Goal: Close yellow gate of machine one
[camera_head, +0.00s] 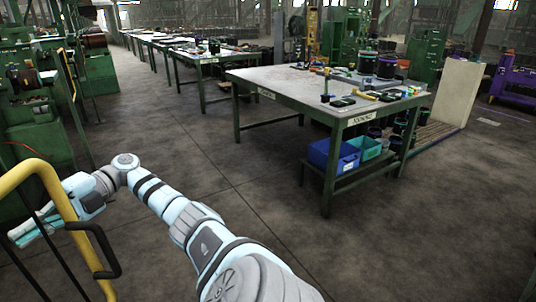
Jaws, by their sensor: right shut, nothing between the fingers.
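The yellow gate (70,222) is a bent yellow tube at the lower left of the head view, cut off by the left and bottom edges. A black handle (113,262) sits on its right side. My right gripper (18,237) reaches left across the gate, with its fingers shut and empty. The yellow tube passes in front of the gripper and hides part of it. I cannot tell whether they touch. My left gripper is out of view.
Green machines (32,115) stand along the left side. A workbench (285,85) with tools and bins stands right of centre, with a blue crate (325,155) on its lower shelf. The concrete floor between the machines and the bench is clear.

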